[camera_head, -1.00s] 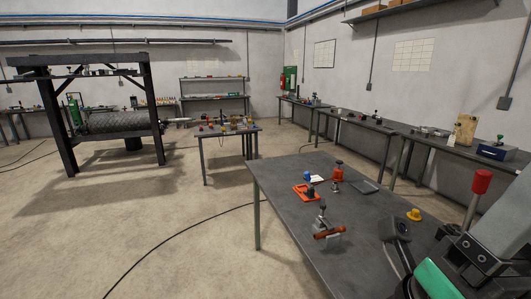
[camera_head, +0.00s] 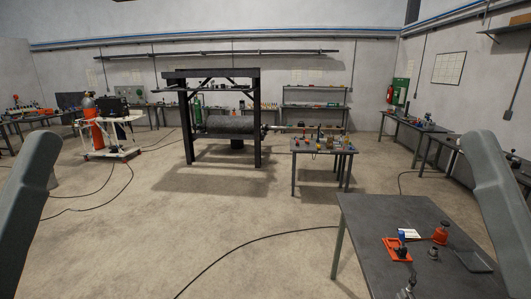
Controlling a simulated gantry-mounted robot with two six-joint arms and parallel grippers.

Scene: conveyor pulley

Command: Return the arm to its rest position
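My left arm (camera_head: 33,195), a grey link, rises at the left edge of the head view. My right arm (camera_head: 495,190), a matching grey link, rises at the right edge. Both stand upright and roughly mirror each other. Neither gripper is in the picture, so I cannot see their fingers or anything in them. Part of the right arm overlaps the view of the near workbench (camera_head: 375,225) and the benches along the right wall.
The near workbench holds an orange tray (camera_head: 396,249), a red-orange object (camera_head: 440,233) and a dark flat tray (camera_head: 472,261). A black frame with a roller (camera_head: 228,126) and a small cluttered table (camera_head: 323,148) stand farther back. Open floor with cables lies ahead.

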